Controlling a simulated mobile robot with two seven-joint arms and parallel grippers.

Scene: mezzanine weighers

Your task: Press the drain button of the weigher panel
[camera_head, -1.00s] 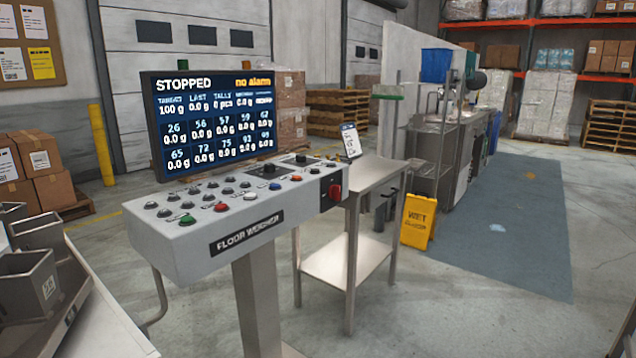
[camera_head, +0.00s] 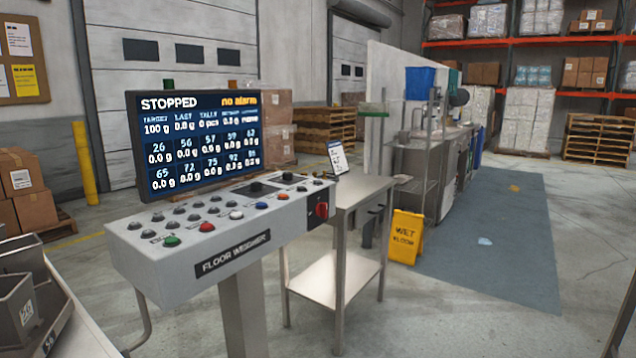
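The weigher panel (camera_head: 190,276) is a grey sloped console on a post, left of centre, labelled "FLOOR WEIGHER". Its top carries several small buttons: a green button (camera_head: 172,241), a red button (camera_head: 207,227), a white button (camera_head: 236,215), a blue button (camera_head: 261,206) and many grey ones. A red switch (camera_head: 321,210) is on its right end. The button labels are too small to read, so I cannot tell which is the drain button. The screen (camera_head: 198,138) behind reads "STOPPED" and "no alarm". Neither gripper is in view.
Metal bins (camera_head: 15,310) are at the lower left. The floor at right is open.

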